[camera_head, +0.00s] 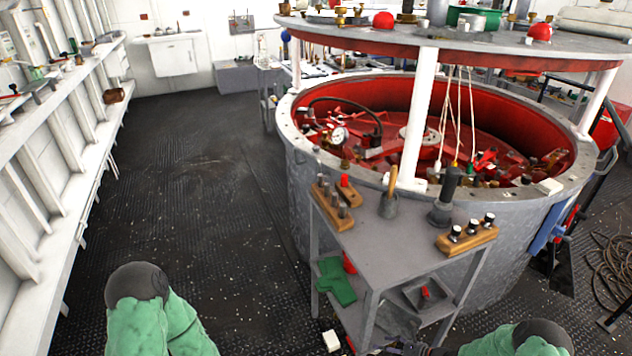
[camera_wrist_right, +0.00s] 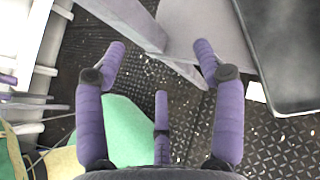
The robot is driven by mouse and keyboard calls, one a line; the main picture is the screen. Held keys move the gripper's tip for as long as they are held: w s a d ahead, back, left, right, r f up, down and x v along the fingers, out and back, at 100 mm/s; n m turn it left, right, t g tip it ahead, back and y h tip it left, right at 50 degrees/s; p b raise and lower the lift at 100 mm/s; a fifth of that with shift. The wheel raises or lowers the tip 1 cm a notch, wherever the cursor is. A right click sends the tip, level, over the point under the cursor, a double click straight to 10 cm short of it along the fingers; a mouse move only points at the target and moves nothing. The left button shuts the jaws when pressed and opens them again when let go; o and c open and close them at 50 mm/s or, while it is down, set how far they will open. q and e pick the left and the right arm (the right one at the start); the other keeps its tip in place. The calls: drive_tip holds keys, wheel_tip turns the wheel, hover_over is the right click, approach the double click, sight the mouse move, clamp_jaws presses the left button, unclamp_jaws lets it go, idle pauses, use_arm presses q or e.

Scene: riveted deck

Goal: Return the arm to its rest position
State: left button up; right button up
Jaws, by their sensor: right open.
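My right gripper (camera_wrist_right: 161,66) is in the wrist view with its purple fingers spread apart and nothing between them. A grey metal leg or frame piece and the dark floor lie beyond the fingertips. In the head view only a small dark part of this gripper shows at the bottom edge, by the foot of the grey stand. My right arm's green and dark grey link shows at the bottom right of the head view. My left arm's green link shows at the bottom left, and its gripper is out of view.
Open dark floor (camera_head: 190,190) lies left.

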drive_tip(key=s+a+n+g+h+p, duration=0.1)
drive_tip(key=s+a+n+g, duration=0.25)
drive_tip(key=s, duration=0.25)
drive_tip(key=s+a+r+n+g+h+p, duration=0.1)
drive_tip(key=s+a+n+g, duration=0.1)
drive_tip(key=s+n, duration=0.25)
drive_tip(key=s+a+n+g+h+p, duration=0.1)
drive_tip(key=s+a+n+g+h, duration=0.15)
drive_tip(key=s, duration=0.45)
drive_tip(key=s+a+r+n+t+h+p, duration=0.1)
drive_tip(key=s+a+r+n+p, duration=0.2)
drive_tip(key=r+n, duration=0.4)
drive_tip(key=s+a+n, duration=0.1)
drive_tip(key=s+n, duration=0.1)
drive_tip(key=n, duration=0.2)
drive_tip(key=shift+s+a+r+t, duration=0.25)
drive_tip(key=shift+s+a+t, duration=0.1)
drive_tip(key=shift+s+t, duration=0.05)
drive_tip(key=shift+h, duration=0.25)
